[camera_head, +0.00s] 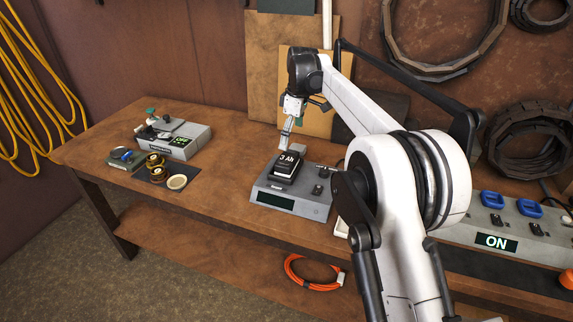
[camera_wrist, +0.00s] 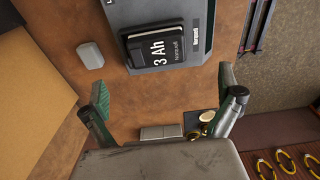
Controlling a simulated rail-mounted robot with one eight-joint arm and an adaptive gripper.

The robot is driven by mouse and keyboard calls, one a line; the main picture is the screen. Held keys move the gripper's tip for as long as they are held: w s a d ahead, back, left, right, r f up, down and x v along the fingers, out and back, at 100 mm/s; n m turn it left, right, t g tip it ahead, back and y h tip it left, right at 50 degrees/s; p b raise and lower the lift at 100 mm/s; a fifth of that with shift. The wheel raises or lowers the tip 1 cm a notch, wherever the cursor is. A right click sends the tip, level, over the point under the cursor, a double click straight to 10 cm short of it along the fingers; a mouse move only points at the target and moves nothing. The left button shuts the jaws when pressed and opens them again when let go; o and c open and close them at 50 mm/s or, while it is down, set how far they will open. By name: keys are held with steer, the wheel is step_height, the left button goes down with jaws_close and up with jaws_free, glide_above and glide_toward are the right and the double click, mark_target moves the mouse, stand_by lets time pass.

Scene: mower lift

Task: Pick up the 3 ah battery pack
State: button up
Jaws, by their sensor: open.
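The 3 Ah battery pack (camera_head: 288,162) is black with white "3 Ah" lettering. It sits on a grey charger (camera_head: 318,207) on the workbench. In the wrist view the battery pack (camera_wrist: 155,45) is at the top centre, on the grey charger (camera_wrist: 201,68). My gripper (camera_head: 297,120) is above and just behind the pack in the head view. In the wrist view my gripper (camera_wrist: 165,90) has its two fingers wide apart with nothing between them. The pack lies beyond the fingertips, apart from them.
The wooden workbench (camera_head: 215,195) has bare room left of the charger. A grey device (camera_head: 175,140), brass rings (camera_head: 156,168) and a small scale-like item stand at its left. A small grey block (camera_wrist: 90,55) lies beside the charger.

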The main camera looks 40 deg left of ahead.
glide_above(287, 158)
steer(key=d, duration=0.1)
step_height(287, 158, down, 5)
steer(key=shift+s+f, duration=0.1)
steer(key=shift+f, duration=0.1)
steer(key=shift+a+f+p, duration=0.25)
steer(key=shift+f+p, duration=0.15)
steer(key=shift+f, duration=0.9)
steer(key=shift+a+f+p, duration=0.2)
steer(key=shift+f+p, duration=0.15)
steer(key=shift+f, duration=0.95)
steer(key=c, duration=1.6)
steer(key=shift+o, duration=0.2)
steer(key=shift+r, duration=0.1)
